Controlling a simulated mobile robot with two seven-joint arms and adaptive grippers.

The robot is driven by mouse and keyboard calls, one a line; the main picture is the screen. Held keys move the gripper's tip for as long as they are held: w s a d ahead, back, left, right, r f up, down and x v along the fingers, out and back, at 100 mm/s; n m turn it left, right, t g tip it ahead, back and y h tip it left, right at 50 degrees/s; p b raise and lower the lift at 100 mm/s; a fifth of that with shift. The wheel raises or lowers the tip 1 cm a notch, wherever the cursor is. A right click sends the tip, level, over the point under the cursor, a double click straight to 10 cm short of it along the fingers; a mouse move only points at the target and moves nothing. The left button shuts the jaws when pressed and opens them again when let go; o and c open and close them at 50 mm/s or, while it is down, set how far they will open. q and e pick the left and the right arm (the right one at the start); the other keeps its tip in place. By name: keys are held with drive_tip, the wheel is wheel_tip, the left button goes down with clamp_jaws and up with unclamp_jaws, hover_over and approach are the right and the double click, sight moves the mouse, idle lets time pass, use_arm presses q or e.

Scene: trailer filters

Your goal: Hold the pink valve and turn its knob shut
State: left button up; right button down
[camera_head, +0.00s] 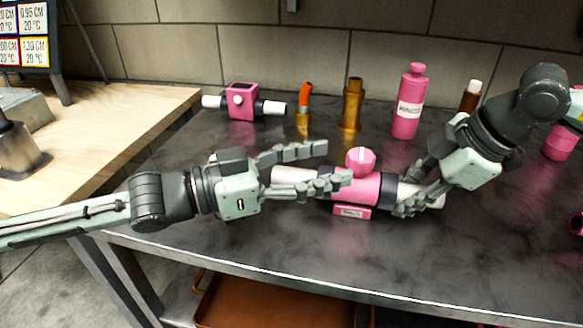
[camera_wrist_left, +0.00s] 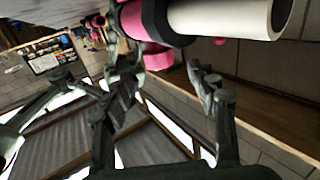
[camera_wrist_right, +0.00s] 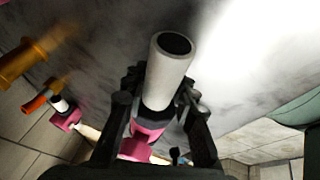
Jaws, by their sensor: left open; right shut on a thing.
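The pink valve (camera_head: 365,188) lies across the dark tabletop in the head view, with white pipe ends and black collars. Its faceted pink knob (camera_head: 361,159) is on top and faces up. My right gripper (camera_head: 408,200) is shut on the valve's right white pipe; the pipe end (camera_wrist_right: 168,68) shows between the fingers in the right wrist view. My left gripper (camera_head: 335,165) is open, its fingers spread at the valve's left side near the knob. In the left wrist view the valve body (camera_wrist_left: 135,20) is above the open fingers (camera_wrist_left: 165,85). Whether they touch it cannot be told.
Behind stand another pink fitting (camera_head: 241,102), an orange-topped piece (camera_head: 304,105), a brass cylinder (camera_head: 352,105), a pink bottle (camera_head: 409,103) and a brown bottle (camera_head: 470,96). A wooden table (camera_head: 100,95) adjoins at left.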

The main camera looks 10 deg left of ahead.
use_arm(q)
drive_tip(key=v, duration=0.5)
drive_tip(key=shift+s+a, duration=0.2)
drive_tip(key=shift+a, duration=0.05)
use_arm(e)
drive_tip(key=c, duration=1.1)
unclamp_jaws()
drive_tip(key=shift+c, duration=0.2)
drive_tip(key=shift+r, duration=0.15)
